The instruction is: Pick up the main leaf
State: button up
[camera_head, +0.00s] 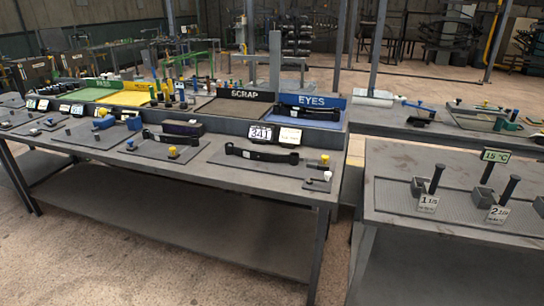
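A long, dark, slightly curved leaf (262,154) lies on the right end of the near bench, with a small white label near its left end. It lies on a grey mat behind the bench's front edge. A second dark strip (170,139) lies further left on the same bench. A third dark strip (318,113) lies in the blue bin marked EYES. Which of these is the main leaf I cannot tell for certain. My gripper is not in view.
A yellow-capped piece (325,160) stands by the leaf's right end. A display reading 341 (261,133) stands behind it. The SCRAP bin (251,95) is at the back. The right bench (390,175) holds blocks with black handles. Floor shows between the benches.

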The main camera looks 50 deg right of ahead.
aim_at(292, 159)
jog(key=u, duration=0.15)
jog(key=i, duration=0.9)
jog(key=z, duration=0.1)
